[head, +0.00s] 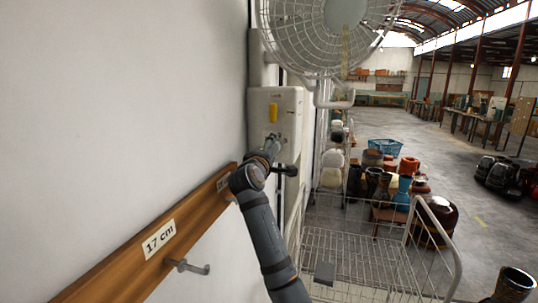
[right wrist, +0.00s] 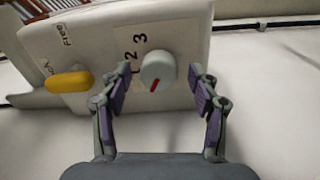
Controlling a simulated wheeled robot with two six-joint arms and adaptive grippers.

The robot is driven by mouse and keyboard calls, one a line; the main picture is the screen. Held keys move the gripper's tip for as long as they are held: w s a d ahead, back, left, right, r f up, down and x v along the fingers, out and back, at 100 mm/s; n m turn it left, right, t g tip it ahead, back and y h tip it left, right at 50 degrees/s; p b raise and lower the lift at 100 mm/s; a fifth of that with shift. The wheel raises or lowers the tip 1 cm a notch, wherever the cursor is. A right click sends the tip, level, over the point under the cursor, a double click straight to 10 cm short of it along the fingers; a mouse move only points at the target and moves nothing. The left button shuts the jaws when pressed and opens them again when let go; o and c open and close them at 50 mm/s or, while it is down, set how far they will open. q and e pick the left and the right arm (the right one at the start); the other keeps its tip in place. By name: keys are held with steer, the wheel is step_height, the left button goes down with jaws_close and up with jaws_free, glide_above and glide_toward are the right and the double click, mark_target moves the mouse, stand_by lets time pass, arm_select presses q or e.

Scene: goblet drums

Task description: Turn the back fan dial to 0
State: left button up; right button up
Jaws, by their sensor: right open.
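The fan (head: 330,30) is mounted on the wall, with a cream control box (head: 290,105) below it. In the right wrist view, a pale round dial (right wrist: 157,68) with a red pointer mark sits on the box face, beside printed numbers 2 and 3. The red mark points toward the bottom of that picture. My right gripper (head: 272,145) is at the lower part of the box. It also shows in the right wrist view (right wrist: 160,78), open, with one finger on each side of the dial and gaps between. My left gripper is out of view.
A yellow switch (head: 273,113) sits on the box near the dial. A wooden rail (head: 130,250) with a hook (head: 187,266) runs along the wall. A white wire cart (head: 350,250) stands to the right of my arm, with several drums (head: 435,222) beyond it.

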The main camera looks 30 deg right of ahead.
steer(key=v, duration=1.1)
steer(key=shift+a, duration=0.2)
steer(key=shift+s, duration=0.1)
